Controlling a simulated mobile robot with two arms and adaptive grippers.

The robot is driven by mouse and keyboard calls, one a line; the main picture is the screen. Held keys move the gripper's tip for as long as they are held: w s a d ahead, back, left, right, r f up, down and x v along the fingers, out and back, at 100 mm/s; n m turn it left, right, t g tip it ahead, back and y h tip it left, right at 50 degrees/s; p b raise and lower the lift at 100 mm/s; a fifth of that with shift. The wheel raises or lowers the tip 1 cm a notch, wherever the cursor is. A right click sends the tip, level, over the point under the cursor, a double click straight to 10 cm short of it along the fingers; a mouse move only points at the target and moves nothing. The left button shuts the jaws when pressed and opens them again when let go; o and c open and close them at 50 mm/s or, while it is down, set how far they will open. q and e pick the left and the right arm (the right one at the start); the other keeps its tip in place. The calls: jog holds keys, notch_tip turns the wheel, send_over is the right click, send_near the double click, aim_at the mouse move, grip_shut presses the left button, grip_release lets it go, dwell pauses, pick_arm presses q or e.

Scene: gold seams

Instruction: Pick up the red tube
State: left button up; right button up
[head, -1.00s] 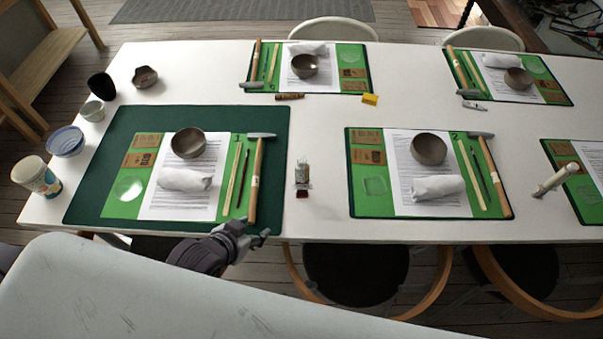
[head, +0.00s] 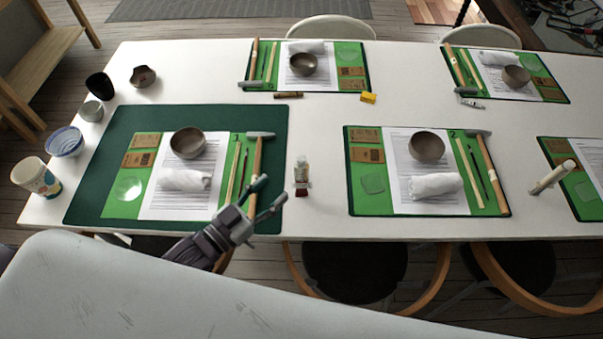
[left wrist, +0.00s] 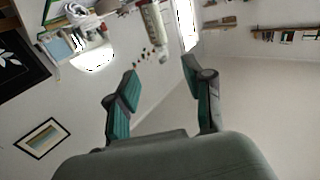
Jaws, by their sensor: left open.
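A small tube-like item (head: 301,172) with a pale label and a dark red end is on the white table between the two front mats. It is the only thing with red on it that I make out near me; its details are too small to read. My left gripper (head: 270,194) is open and empty, above the front right corner of the dark green mat, to the left of and nearer than that item. The left wrist view shows its two spread fingers (left wrist: 160,75) with nothing between them. My right gripper is not in view.
A hammer (head: 259,150) lies beside my left gripper on the near mat (head: 95,165). Bowls, wrapped cloths and sticks lie on the place settings. A yellow block (head: 368,97) and a brown stick (head: 288,94) lie farther back. The table around the red-ended item is clear.

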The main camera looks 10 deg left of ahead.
aim_at(299, 164)
pick_arm(q)
jog(key=x, duration=0.5)
jog(key=shift+w, duration=0.2)
jog(key=p+x, duration=0.1)
jog(key=x, duration=0.1)
jog(key=p+x, duration=0.1)
jog(key=x, duration=0.2)
jog(key=shift+r, duration=0.25)
jog(key=shift+w+d+f, duration=0.1)
jog(key=shift+w, duration=0.05)
grip_shut()
